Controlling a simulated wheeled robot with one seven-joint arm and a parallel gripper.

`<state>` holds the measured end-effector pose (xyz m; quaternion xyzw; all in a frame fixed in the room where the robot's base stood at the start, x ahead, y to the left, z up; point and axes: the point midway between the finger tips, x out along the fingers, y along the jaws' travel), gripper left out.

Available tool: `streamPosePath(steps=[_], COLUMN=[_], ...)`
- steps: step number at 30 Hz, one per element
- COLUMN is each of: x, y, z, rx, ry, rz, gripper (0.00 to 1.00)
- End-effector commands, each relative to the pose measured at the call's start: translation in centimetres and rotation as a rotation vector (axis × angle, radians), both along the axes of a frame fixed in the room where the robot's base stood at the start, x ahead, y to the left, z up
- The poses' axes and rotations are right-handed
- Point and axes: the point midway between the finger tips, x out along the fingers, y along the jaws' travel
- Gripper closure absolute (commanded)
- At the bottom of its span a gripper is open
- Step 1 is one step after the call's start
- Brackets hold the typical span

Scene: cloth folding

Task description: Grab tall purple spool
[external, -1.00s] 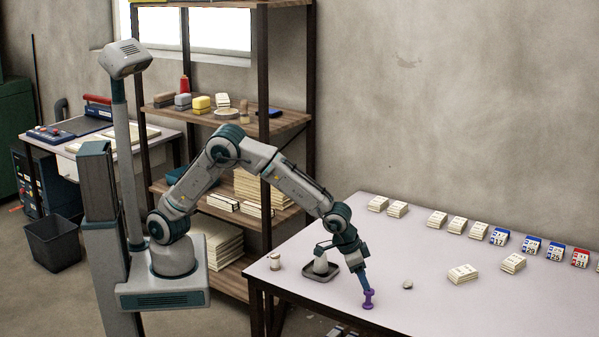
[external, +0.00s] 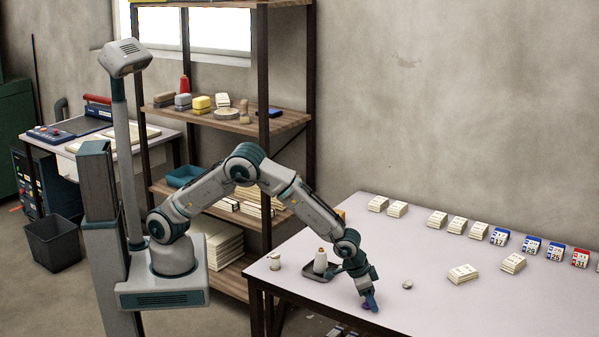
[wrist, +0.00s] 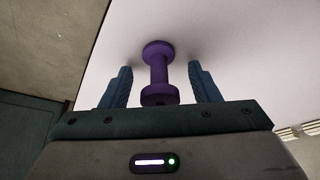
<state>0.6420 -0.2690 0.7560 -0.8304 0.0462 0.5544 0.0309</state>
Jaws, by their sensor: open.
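The tall purple spool (wrist: 158,72) stands on the table between the two blue fingers of my gripper (wrist: 160,88) in the wrist view. A gap shows between the spool and each finger. My gripper is open. In the external view my gripper (external: 369,302) is low at the table's front edge, and it hides most of the purple spool (external: 366,307).
A small grey stone-like thing (external: 407,285) lies to the right.

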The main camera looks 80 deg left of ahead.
Motion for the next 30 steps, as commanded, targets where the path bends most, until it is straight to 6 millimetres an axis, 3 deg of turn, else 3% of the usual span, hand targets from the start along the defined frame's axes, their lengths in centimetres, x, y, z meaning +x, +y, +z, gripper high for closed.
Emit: streamPosePath(steps=[1,6,19,26,30], x=[0.0,0.0,0.0,0.0,-2.4], y=[0.0,0.0,0.0,-0.1,-1.9], z=[0.0,0.0,0.6,3.9,5.7], rx=[0.000,0.000,-0.001,-0.004,0.000], ry=[0.000,0.000,-0.001,-0.004,-0.001], rz=[0.000,0.000,0.000,0.000,-0.008], gripper=[0.44,0.91,0.92,0.92,0.92])
